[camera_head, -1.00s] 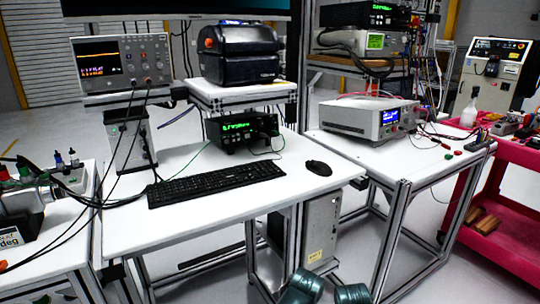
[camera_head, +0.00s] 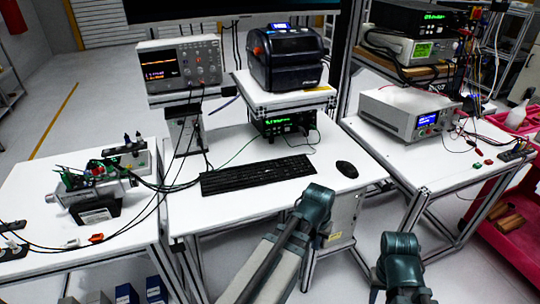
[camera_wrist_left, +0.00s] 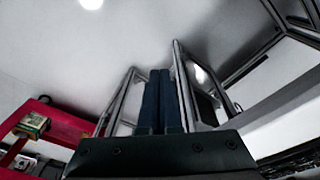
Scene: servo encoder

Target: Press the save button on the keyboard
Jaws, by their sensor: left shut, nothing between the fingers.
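The black keyboard (camera_head: 257,176) lies flat on the white middle desk (camera_head: 230,214), with a black mouse (camera_head: 347,169) to its right. Its key labels are too small to read, so I cannot pick out a save button. My left gripper (camera_wrist_left: 159,74) shows in the left wrist view, its two dark blue fingers shut together and empty. In the head view my left arm rises in front of the desk's front edge, apart from the keyboard; its fingers are not clear there. Part of my right arm shows at the lower right, its gripper out of sight.
An oscilloscope (camera_head: 180,63) and a dark printer-like machine (camera_head: 286,58) stand behind the keyboard. A left bench (camera_head: 40,200) holds a small device and cables. A right bench holds a white instrument (camera_head: 405,112). A red cart (camera_head: 512,225) stands at far right.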

